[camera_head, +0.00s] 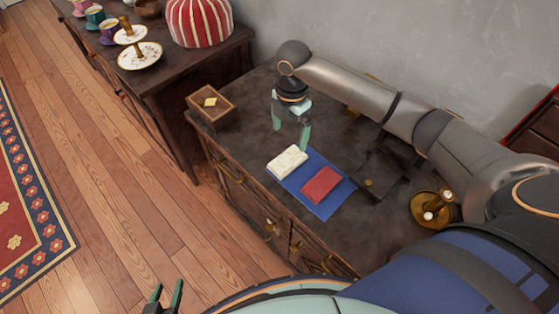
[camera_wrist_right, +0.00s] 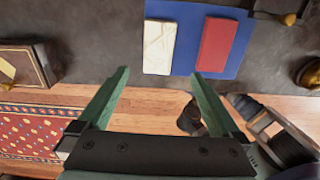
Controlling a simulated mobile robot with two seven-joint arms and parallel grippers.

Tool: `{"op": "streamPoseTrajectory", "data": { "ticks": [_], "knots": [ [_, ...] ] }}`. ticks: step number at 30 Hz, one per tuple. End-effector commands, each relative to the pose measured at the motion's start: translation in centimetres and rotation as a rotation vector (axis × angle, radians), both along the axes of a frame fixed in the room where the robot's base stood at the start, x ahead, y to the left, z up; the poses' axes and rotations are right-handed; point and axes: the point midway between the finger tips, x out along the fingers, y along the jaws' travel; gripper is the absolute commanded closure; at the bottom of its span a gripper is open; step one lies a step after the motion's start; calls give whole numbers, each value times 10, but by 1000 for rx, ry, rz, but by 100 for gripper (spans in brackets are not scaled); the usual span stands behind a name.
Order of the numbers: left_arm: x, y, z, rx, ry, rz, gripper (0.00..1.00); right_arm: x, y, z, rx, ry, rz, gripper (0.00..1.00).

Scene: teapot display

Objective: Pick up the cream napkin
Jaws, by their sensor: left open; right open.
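The cream napkin (camera_head: 287,160) lies folded on the left part of a blue mat (camera_head: 327,209) on the dark cabinet top. A folded red napkin (camera_head: 321,185) lies beside it on the mat. My right gripper (camera_head: 290,138) is open and empty, pointing down above the cabinet top just behind the cream napkin in the head view. In the right wrist view, the cream napkin (camera_wrist_right: 159,45) lies beyond the open fingertips of that gripper (camera_wrist_right: 161,74), roughly centred between them. My left gripper (camera_head: 166,293) is open and empty at the bottom left, over the floor.
A small wooden box (camera_head: 211,106) stands at the cabinet's left end. A brass candle holder (camera_head: 433,209) stands to the right. A second cabinet at upper left holds a striped cover (camera_head: 199,22), a tiered stand (camera_head: 140,54) and cups. Wooden floor (camera_head: 130,170) lies open in front.

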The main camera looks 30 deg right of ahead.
Motion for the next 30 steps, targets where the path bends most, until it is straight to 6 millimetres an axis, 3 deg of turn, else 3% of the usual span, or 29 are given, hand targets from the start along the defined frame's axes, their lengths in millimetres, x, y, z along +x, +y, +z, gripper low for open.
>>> {"op": "streamPoseTrajectory", "data": {
  "ticks": [3, 9, 14, 24, 30],
  "knots": [
    [0, 0, -3, 1, 0, 1, 50, -2, 1, -25, 0, 6, 1, 0],
    [0, 0, -6, 0, 0, 1, 50, -1, 1, -56, 0, 3, 2, 0],
    [0, 0, -7, 0, 1, 1, 50, 0, 1, -66, -1, 2, 3, 0],
    [0, 0, -13, 0, 1, 1, 50, 4, 1, -111, -2, 3, 4, 0],
    [0, 0, -13, 0, 1, 1, 50, 4, 1, -115, -1, 1, 4, 0]
  ]
}}
